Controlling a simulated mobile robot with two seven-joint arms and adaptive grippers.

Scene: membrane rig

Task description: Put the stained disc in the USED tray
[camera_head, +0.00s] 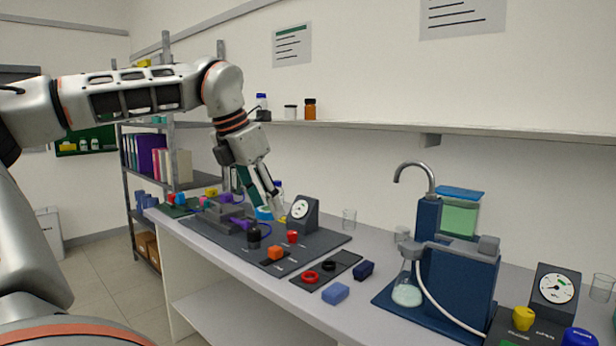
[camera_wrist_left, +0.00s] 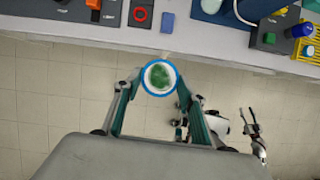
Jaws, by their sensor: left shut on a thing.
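My left gripper (camera_head: 268,208) points down in the head view, in front of the rig on the bench. In the left wrist view its two fingers (camera_wrist_left: 158,88) are shut on a round disc (camera_wrist_left: 160,77) with a blue rim and a green blotched face. The disc shows against the floor just below the bench's front edge. A light-blue patch sits at the fingertips in the head view; I cannot tell whether it is the disc's rim. No label reading USED is legible. My right gripper (camera_wrist_left: 250,122) shows small in the left wrist view, with its fingers apart and empty.
A blue pump unit (camera_head: 455,275) with a flask (camera_head: 407,290) stands right.

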